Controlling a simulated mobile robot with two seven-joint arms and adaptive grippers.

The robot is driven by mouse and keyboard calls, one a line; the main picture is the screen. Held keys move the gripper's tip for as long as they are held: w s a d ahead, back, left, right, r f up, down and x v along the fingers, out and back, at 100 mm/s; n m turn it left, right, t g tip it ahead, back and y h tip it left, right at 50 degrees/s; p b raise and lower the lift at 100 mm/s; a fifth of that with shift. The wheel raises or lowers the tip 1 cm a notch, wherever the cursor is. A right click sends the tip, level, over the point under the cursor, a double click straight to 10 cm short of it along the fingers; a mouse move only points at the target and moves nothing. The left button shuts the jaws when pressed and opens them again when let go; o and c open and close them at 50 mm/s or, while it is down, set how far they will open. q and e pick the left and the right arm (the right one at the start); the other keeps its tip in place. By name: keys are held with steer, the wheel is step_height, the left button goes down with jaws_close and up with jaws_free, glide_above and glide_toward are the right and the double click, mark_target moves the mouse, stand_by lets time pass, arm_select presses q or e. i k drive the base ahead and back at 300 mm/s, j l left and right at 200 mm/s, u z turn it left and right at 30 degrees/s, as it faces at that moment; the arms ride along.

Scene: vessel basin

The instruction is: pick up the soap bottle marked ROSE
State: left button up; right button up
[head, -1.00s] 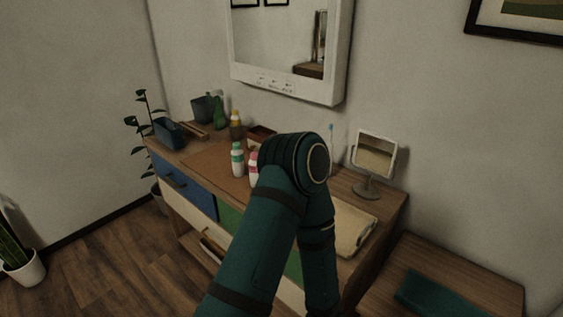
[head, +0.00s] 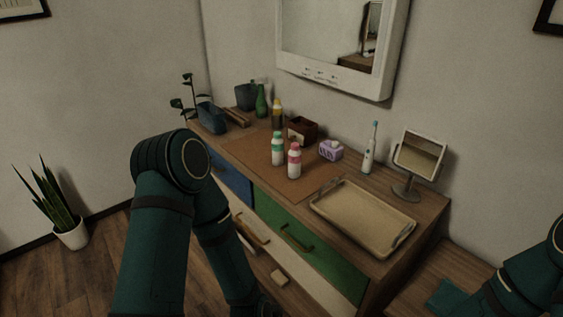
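Two small white bottles stand upright, close together, on the brown mat of the dresser in the head view. One has a green cap and band (head: 278,150); the other has a pink cap and band (head: 294,161). Any lettering, including ROSE, is too small to read. My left arm is bent in the left foreground, away from the bottles, and its gripper is out of view beyond the lower edge. My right arm shows only partly at the right edge; its gripper is not in view.
A beige tray (head: 357,218), purple tissue box (head: 331,149), electric toothbrush (head: 369,148) and round-based mirror (head: 417,158) stand right of the bottles. A brown box (head: 303,129), amber bottle (head: 277,114) and green bottle (head: 261,102) stand behind. The brown mat (head: 240,148) has free room left of the bottles.

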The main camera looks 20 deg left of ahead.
mark_target(294, 154)
steer(key=u, duration=0.5)
steer(key=z, duration=0.9)
steer(key=j+z, duration=0.55)
steer(key=z, duration=0.15)
steer(key=j+z, duration=0.35)
steer(key=k+j+z, duration=0.1)
steer(key=j+z, duration=0.15)
steer(key=j, duration=0.15)
steer(key=k+j+z, duration=0.1)
steer(key=j+z, duration=0.15)
steer(key=j, duration=0.15)
steer(key=k+j, duration=0.1)
steer(key=j, duration=0.2)
steer(key=k+j+z, duration=0.1)
steer(key=j, duration=0.2)
steer(key=k+j, duration=0.15)
steer(key=j, duration=0.2)
steer(key=z, duration=0.05)
